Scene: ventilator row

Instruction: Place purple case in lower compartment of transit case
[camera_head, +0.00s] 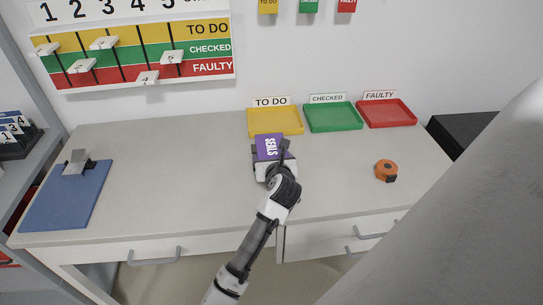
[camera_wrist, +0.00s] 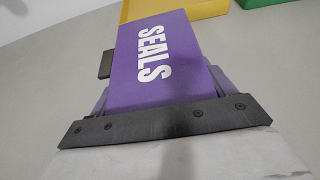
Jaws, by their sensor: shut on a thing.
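The purple case (camera_head: 267,146), marked SEALS in white letters, is at the middle of the desk, just in front of the yellow tray. My gripper (camera_head: 273,160) is shut on it. In the wrist view the purple case (camera_wrist: 165,60) fills the space between the fingers and its printed face is toward the camera. I cannot tell whether the case touches the desk or is held above it. No transit case can be made out in these views.
Yellow (camera_head: 275,121), green (camera_head: 333,117) and red (camera_head: 386,113) trays stand along the wall. An orange tape measure (camera_head: 386,171) lies at the right. A blue clipboard (camera_head: 66,196) lies at the left. A black box (camera_head: 462,132) stands beyond the desk's right end. The desk's left middle is clear.

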